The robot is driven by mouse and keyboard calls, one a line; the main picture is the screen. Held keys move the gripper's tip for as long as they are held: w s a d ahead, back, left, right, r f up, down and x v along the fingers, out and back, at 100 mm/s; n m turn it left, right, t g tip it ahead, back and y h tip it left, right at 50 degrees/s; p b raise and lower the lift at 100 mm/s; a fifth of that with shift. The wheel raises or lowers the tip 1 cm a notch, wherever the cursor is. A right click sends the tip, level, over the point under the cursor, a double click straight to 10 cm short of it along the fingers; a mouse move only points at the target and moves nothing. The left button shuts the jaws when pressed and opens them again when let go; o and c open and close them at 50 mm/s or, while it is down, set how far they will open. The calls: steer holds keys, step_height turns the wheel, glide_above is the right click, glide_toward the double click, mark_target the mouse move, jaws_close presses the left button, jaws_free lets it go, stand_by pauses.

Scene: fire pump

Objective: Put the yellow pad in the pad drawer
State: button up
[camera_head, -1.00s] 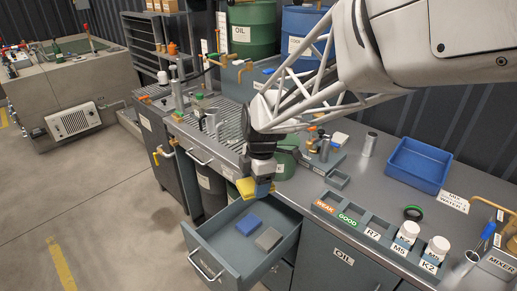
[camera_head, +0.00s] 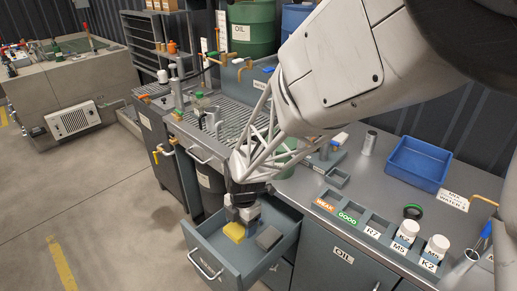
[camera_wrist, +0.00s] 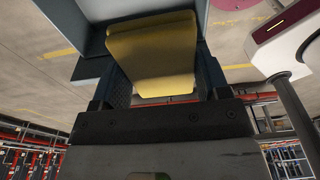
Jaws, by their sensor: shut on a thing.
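The yellow pad (camera_head: 235,231) is in my gripper (camera_head: 243,214), low inside the open pad drawer (camera_head: 222,265). In the wrist view the yellow pad (camera_wrist: 153,55) sits between the two dark fingers of my gripper (camera_wrist: 160,85), which is shut on it. A grey pad (camera_head: 268,238) lies on the drawer floor just right of the yellow pad. The blue pad is hidden behind the yellow pad and my gripper. I cannot tell whether the yellow pad touches anything below it.
The drawer sticks out from the steel counter (camera_head: 300,190). On the counter are a blue tray (camera_head: 418,164), a labelled slot rack (camera_head: 372,228), white-capped bottles (camera_head: 408,231) and a metal cylinder (camera_head: 369,143). The floor (camera_head: 110,220) left of the drawer is clear.

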glide_above(243, 264)
step_height(243, 264, down, 9)
steer(key=shift+w+d+f, duration=0.15)
steer(key=shift+w, duration=0.05)
steer(key=shift+f, duration=3.1)
steer(key=shift+f, duration=0.1)
steer(key=shift+f, duration=1.8)
steer(key=shift+f, duration=0.15)
steer(key=o, duration=0.9)
